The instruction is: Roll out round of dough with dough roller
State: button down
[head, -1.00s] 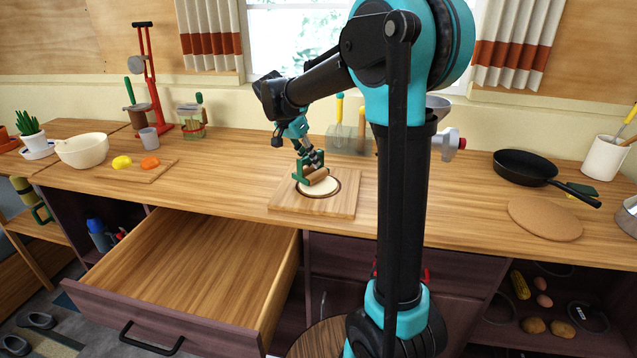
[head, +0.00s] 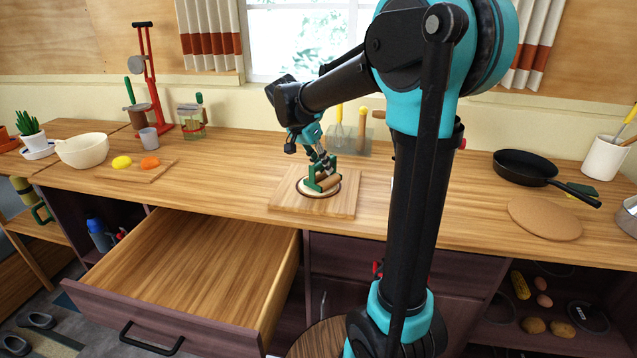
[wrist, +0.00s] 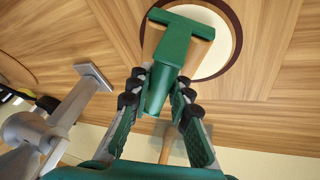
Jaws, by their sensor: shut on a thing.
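The dough roller has a green frame and handle with a wooden cylinder. In the head view the roller (head: 324,178) is over the dough, and it also shows in the wrist view (wrist: 178,45). The pale round of dough (head: 315,191) lies inside a dark ring on the square wooden board (head: 300,205). In the wrist view the dough (wrist: 215,50) is partly hidden behind the roller. My gripper (head: 323,160) is shut on the roller's green handle, and its fingers (wrist: 157,92) flank that handle. I cannot tell whether the cylinder touches the dough.
An open drawer (head: 200,265) juts out below the counter at left. A small board (head: 138,172) with yellow and orange pieces lies at left. A grey utensil holder (head: 348,143) stands behind the dough board. A black pan (head: 525,168) and a cork mat (head: 545,218) are at right.

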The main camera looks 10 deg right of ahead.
jog(key=shift+s+d+f, duration=0.1)
jog(key=shift+s+d, duration=0.3)
jog(key=shift+s, duration=0.2)
jog(key=shift+w, duration=0.1)
jog(key=shift+w+a, duration=1)
jog(key=shift+w, duration=0.3)
jog(key=shift+w+a, duration=1)
jog(key=shift+w, duration=0.3)
jog(key=shift+s, duration=0.1)
jog(key=shift+s+d, duration=1.05)
jog(key=shift+s, duration=0.3)
jog(key=shift+s+d, duration=1)
jog(key=shift+s, duration=0.3)
jog(key=shift+w+a, duration=0.7)
jog(key=shift+w, duration=0.25)
jog(key=shift+w+a, duration=0.7)
jog(key=shift+w, duration=0.2)
jog(key=shift+w+a, duration=0.7)
jog(key=shift+w, duration=0.25)
